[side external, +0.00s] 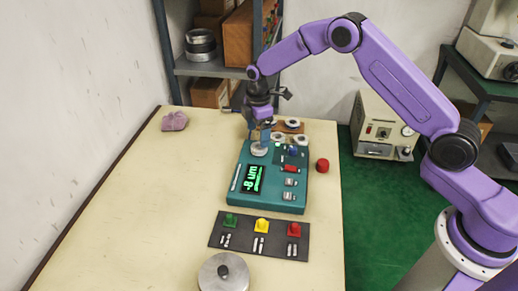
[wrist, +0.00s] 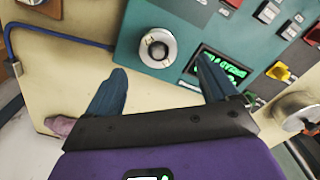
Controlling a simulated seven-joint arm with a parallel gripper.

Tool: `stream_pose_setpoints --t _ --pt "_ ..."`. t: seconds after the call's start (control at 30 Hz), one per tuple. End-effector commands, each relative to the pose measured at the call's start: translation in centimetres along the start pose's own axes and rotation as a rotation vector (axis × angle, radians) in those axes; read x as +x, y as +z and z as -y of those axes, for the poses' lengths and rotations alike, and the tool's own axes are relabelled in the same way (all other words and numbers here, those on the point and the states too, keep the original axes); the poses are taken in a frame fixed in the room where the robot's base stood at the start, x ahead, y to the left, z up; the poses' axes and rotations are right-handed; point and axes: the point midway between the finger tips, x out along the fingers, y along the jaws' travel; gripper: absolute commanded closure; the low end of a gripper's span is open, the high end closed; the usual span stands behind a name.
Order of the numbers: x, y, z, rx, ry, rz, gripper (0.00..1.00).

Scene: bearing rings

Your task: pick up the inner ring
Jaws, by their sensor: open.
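A pale metal ring (wrist: 158,47), which I take for the inner ring, sits around a small post on the teal gauge box (side external: 272,200). It also shows in the side view (side external: 259,150) at the box's far left corner. My gripper (side external: 263,142) is just above that corner. In the wrist view my gripper (wrist: 162,66) is open with its two blue fingers apart and nothing between them. The ring lies just beyond the fingertips, roughly midway between them. The side view does not clearly show the gap between fingers and ring.
The box's display (side external: 252,179) reads "-8 µm". A brown tray (side external: 285,128) with several pale rings stands behind the box. A red knob (side external: 322,165) is to the right. A dark mat (side external: 259,236) with coloured blocks and a metal cylinder (side external: 223,273) are in front. The table's left is mostly clear.

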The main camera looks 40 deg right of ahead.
Motion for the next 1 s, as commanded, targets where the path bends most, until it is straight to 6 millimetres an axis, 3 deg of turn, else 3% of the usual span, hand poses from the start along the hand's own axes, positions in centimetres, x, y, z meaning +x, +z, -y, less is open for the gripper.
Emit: stream_pose_setpoints --t 0.17,0.5,0.77,0.8,1.0 --pt "1.1 0.1 0.0 0.0 -0.001 0.001 0.13" --pt "5.2 0.4 -0.2 0.0 -0.001 0.0 0.13" --pt "5.5 0.3 -0.2 0.0 0.001 -0.001 0.13" --pt "5.5 0.3 -0.2 0.0 0.001 -0.001 0.2" --pt "5.4 0.3 -0.2 0.0 0.001 0.0 0.82"
